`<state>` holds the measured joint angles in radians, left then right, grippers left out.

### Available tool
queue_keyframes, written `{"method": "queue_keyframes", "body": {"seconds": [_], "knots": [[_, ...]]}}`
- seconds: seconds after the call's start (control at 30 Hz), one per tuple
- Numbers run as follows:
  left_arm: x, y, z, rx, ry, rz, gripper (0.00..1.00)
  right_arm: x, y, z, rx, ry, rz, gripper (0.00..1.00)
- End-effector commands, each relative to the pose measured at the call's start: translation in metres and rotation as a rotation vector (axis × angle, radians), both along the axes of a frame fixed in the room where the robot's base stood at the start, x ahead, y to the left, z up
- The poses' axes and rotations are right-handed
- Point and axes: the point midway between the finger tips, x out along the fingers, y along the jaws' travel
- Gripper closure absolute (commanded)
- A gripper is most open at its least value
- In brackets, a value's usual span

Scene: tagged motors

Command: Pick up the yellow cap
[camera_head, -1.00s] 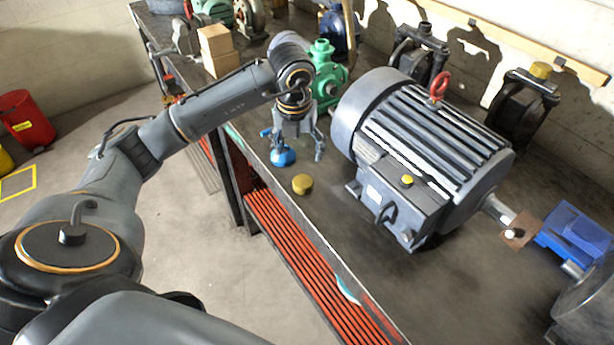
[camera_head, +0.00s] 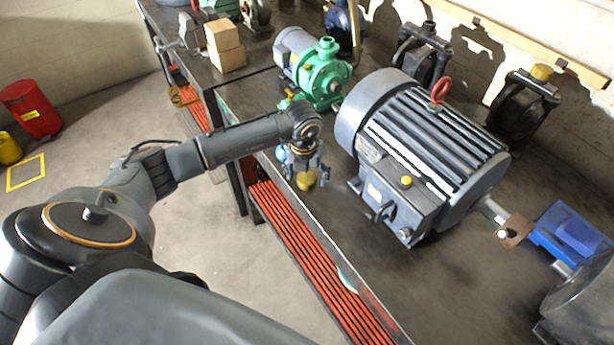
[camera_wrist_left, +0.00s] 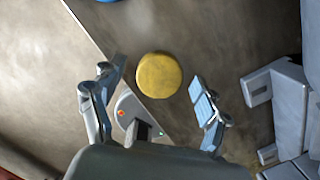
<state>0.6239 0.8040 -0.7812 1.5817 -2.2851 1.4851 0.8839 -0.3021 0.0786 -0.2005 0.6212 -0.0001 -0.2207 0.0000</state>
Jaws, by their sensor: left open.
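The yellow cap (camera_head: 306,180) is a short round disc on the dark workbench near its front edge, left of the big grey motor. In the left wrist view the yellow cap (camera_wrist_left: 159,75) lies just beyond and between the fingertips. My left gripper (camera_head: 305,172) is right above the cap, pointing down, and partly covers it in the head view. In the left wrist view my left gripper (camera_wrist_left: 158,80) has its fingers spread on both sides, with nothing held. My right gripper is not in view.
The big grey motor (camera_head: 430,140) stands close right of the cap. A green pump (camera_head: 325,80) is behind my gripper. A blue item (camera_head: 283,155) sits beside it, partly hidden. A blue vise-like block (camera_head: 568,232) is at the right. The bench front is clear.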

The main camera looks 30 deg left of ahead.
Motion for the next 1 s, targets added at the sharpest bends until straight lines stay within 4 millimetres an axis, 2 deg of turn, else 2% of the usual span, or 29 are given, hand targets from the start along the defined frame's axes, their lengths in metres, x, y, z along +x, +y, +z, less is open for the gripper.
{"method": "queue_keyframes", "body": {"seconds": [0.1,0.3,0.77,0.87,1.0], "knots": [[0.0,0.0,0.0,0.0,0.0,0.0,0.26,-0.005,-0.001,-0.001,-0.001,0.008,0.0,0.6],[0.0,0.0,0.0,0.0,0.0,0.0,0.64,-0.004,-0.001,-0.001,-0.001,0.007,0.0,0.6],[0.001,0.0,0.004,0.0,-0.002,0.0,0.64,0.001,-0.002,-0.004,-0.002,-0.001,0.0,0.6],[0.001,0.001,0.01,0.0,-0.004,0.0,0.64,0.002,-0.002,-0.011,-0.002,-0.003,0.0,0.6],[0.0,0.001,0.031,0.002,-0.007,-0.002,0.64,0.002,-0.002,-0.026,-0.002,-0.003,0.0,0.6]]}}
